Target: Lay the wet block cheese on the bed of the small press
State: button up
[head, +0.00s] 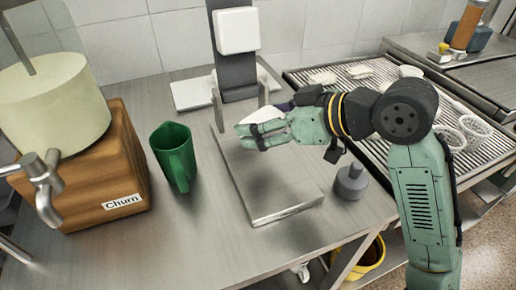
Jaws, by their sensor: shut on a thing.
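A white block, which looks like the wet block cheese (262,114), shows at the fingers of my gripper (250,136). My gripper is shut on it, and the fingers and hand hide part of it. The small press has a dark upright column with a white square head (236,30). A flat grey metal plate, apparently its bed (268,190), stretches forward from the column's foot. My gripper is over the back part of this plate, below and in front of the head. I cannot tell whether the block touches the plate. The front part of the plate is bare.
A green jug (174,156) stands left of the plate, beside a wooden churn box (100,165). A grey weight with a knob (350,182) stands right of the plate. A ribbed draining table (390,120) with white pieces and perforated baskets (474,130) is behind my arm.

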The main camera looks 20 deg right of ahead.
aim_at(264, 162)
notch_tip(264, 162, down, 7)
jog(key=shift+r, duration=0.2)
jog(key=shift+f, duration=0.2)
jog(key=shift+f, duration=0.3)
jog(key=o, duration=1.3)
jog(key=shift+s+d+r, duration=0.1)
jog(key=shift+r, duration=0.3)
jog(key=b+v, duration=0.2)
jog(key=v, duration=0.9)
jog(key=shift+s+d+r, duration=0.1)
jog(key=shift+s+d, duration=0.1)
jog(key=shift+s, duration=0.1)
